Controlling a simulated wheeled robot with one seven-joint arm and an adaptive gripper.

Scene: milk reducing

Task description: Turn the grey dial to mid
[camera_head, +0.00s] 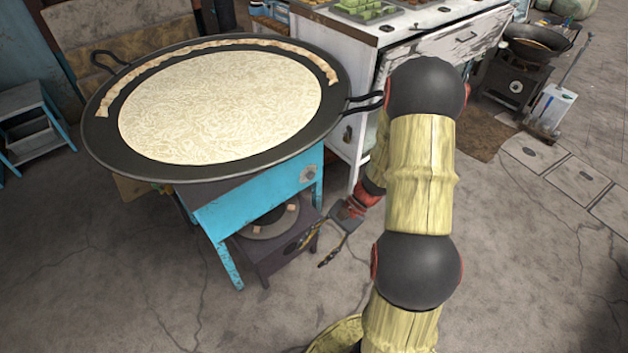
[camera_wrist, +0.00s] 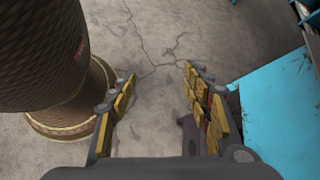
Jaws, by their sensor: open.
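The grey dial (camera_head: 308,174) is a small round knob on the blue stand (camera_head: 236,212) under the big pan, near the stand's upper right corner. Its pointer setting is too small to read. My gripper (camera_head: 317,249) is open and empty. It is below the dial, in front of a low dark burner, and apart from the dial. In the wrist view my gripper's two yellow-padded fingers (camera_wrist: 160,74) are spread over bare floor. The blue stand shows at the right there (camera_wrist: 285,105); I cannot make out the dial in that view.
A wide black pan (camera_head: 130,172) with pale batter overhangs the stand, its right handle near my arm. The low burner (camera_head: 270,258) stands beneath the stand. A white cabinet (camera_head: 345,50) is behind my arm. The floor in front is clear.

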